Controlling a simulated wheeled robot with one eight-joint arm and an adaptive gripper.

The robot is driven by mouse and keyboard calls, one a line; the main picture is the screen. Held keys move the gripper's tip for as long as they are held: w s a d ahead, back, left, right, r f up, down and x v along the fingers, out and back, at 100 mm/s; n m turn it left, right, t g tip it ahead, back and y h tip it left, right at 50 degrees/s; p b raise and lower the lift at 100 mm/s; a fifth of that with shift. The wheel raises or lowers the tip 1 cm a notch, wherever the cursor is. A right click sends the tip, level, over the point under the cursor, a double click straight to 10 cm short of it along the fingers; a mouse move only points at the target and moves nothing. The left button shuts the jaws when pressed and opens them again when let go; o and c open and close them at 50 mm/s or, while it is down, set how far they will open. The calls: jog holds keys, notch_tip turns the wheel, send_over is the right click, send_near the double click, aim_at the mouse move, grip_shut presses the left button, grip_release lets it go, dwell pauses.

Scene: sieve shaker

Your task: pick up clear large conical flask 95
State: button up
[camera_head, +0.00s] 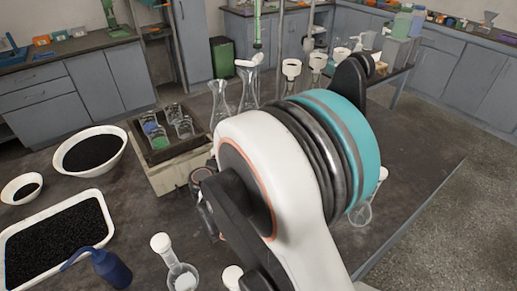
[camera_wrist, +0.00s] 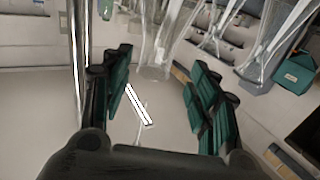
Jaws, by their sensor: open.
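Clear glass conical flasks stand on the dark bench in the head view: one tall flask (camera_head: 219,103) and another beside it (camera_head: 247,92), behind my arm. I cannot tell which one is flask 95. My gripper (camera_wrist: 160,85) is open, with green-padded fingers apart at left and right in the wrist view. Clear glass (camera_wrist: 158,55) shows beyond and between the fingertips; its outline is faint and I cannot tell if it is a flask. Nothing is visibly held. In the head view my arm hides most of the gripper.
A tray of small glassware (camera_head: 158,155) stands left of the arm. A white bowl of black grains (camera_head: 126,150), a white tray (camera_head: 103,218) and a blue bottle (camera_head: 111,268) lie further left. Another glass vessel (camera_head: 360,214) is right of my arm. Bare bench shows at right.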

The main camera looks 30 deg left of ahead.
jog(key=w+b, duration=0.1)
jog(key=w, duration=0.3)
jog(key=w+b, duration=0.1)
jog(key=w, duration=0.1)
jog(key=shift+d+f+b, duration=0.2)
jog(key=shift+f+b, duration=0.1)
jog(key=shift+w+a+r, duration=0.1)
jog(key=shift+w, duration=0.15)
grip_shut()
